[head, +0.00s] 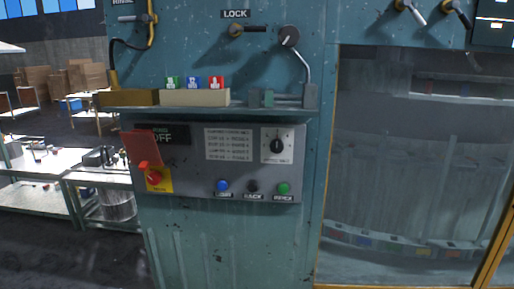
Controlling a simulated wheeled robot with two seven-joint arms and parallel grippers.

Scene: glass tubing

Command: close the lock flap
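A sign reading LOCK (235,14) is on the teal machine front. Below it a dark handle (254,29) points right from a brass-coloured pivot. I cannot tell for certain which part is the lock flap. On the grey control panel (190,185), a red flap-like cover (142,147) stands raised above a red knob (154,177) on a yellow plate. Neither of my grippers is in view.
A narrow shelf (207,108) juts out above the panel, with a beige box (195,98), coloured labelled blocks and a small grey fixture (281,97). A bent metal arm (303,65) hangs above it. A yellow-framed glass window (405,170) is at right; work tables (40,165) stand left.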

